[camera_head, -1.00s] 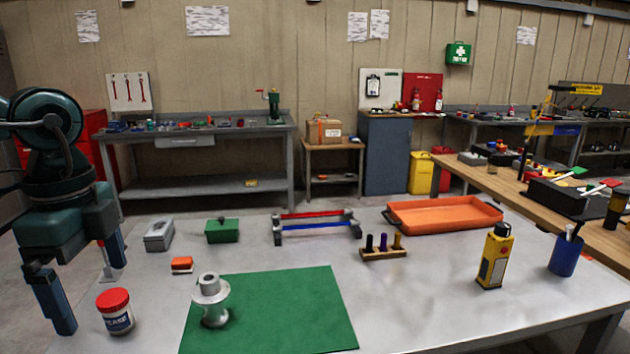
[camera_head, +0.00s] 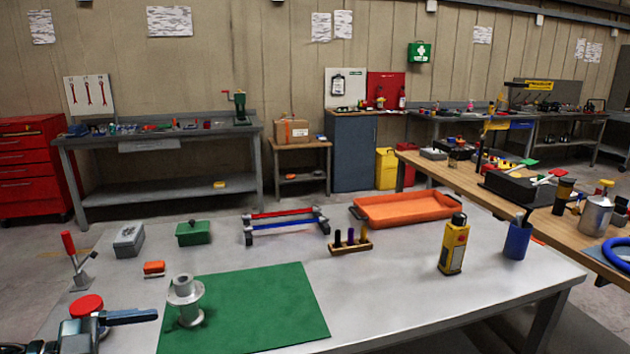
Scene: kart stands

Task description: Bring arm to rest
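My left gripper (camera_head: 128,317) is low at the bottom left corner, cut off by the frame edge. One dark blue finger points right over the table, with no second finger against it. The other finger is out of view. The gripper looks open and holds nothing that I can see. It partly covers a jar with a red lid (camera_head: 86,304) behind it. My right gripper is not in view.
The grey table (camera_head: 390,300) carries a green mat (camera_head: 260,315) with a metal flanged part (camera_head: 186,302). Farther back are a red-handled lever (camera_head: 72,255), a green box (camera_head: 193,232), an orange tray (camera_head: 405,209) and a yellow bottle (camera_head: 453,246). The front right is clear.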

